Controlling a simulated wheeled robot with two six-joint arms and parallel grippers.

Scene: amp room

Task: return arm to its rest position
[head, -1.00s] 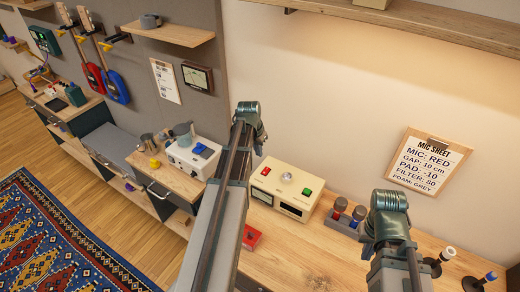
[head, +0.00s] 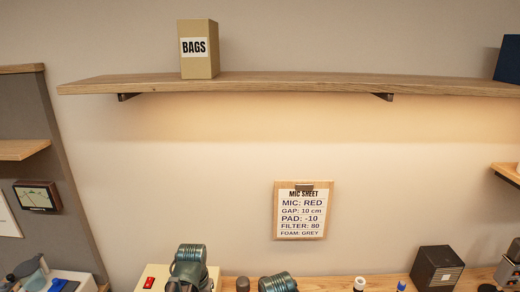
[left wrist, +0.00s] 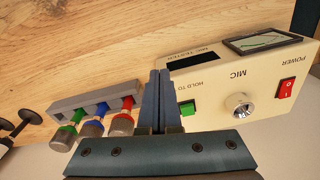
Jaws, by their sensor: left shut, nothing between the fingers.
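My left gripper (left wrist: 158,75) shows in the left wrist view, shut with nothing between its fingers. It is over the wooden counter (left wrist: 85,45), between a grey holder and a cream mic tester (left wrist: 245,88). My left arm shows only as a dark rounded joint (head: 190,265) at the bottom of the head view. A joint of my right arm (head: 278,283) is at the bottom edge beside it. Both grippers are below the head view, so the right gripper is hidden.
The grey holder (left wrist: 72,108) carries microphones with red, blue and green bands. A long wall shelf (head: 300,84) bears a BAGS box (head: 199,50). A mic sheet (head: 301,212) hangs below it. A dark box (head: 437,268) stands at right on the counter.

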